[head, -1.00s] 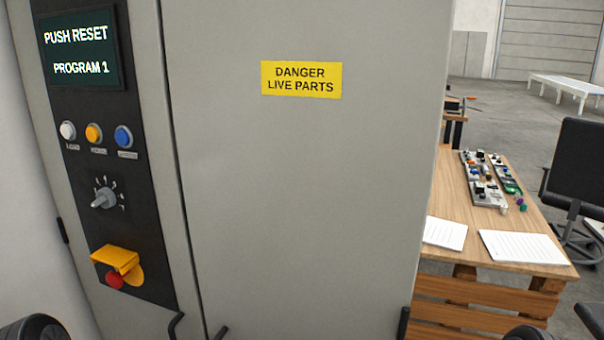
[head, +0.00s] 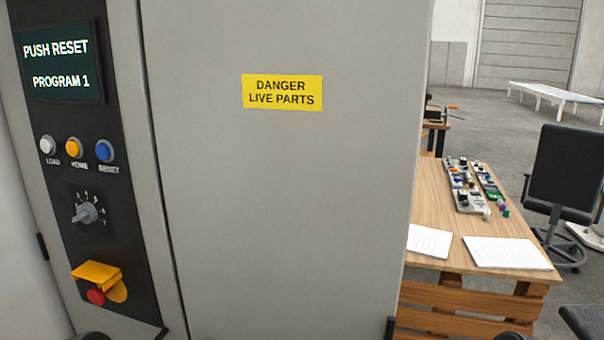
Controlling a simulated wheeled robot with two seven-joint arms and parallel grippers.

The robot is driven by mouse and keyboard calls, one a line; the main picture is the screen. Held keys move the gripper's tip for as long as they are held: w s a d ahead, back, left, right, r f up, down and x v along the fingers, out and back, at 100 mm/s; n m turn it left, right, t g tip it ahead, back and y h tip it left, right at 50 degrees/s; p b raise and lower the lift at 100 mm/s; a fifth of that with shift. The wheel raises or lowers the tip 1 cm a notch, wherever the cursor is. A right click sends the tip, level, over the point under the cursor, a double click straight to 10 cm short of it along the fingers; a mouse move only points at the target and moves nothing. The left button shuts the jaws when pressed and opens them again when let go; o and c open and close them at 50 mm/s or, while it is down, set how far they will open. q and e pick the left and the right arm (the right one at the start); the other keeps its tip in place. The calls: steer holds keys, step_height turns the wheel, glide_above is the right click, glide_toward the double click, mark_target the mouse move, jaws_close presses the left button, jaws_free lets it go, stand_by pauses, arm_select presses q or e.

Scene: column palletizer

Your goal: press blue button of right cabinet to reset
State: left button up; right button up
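The blue button (head: 105,151), labelled RESET, is on the black control panel (head: 95,190) of the grey cabinet (head: 290,200), at the left of the head view. It is the rightmost of a row with a white LOAD button (head: 48,146) and a yellow HOME button (head: 74,148). The screen (head: 60,64) above reads "PUSH RESET" and "PROGRAM 1". Neither of my grippers is in view. Only small dark parts show at the bottom edge.
Below the buttons are a rotary knob (head: 86,213) and a red emergency button (head: 96,296) under a yellow guard. A wooden table (head: 430,190) with papers and small parts stands right of the cabinet, and an office chair (head: 566,175) is beyond it.

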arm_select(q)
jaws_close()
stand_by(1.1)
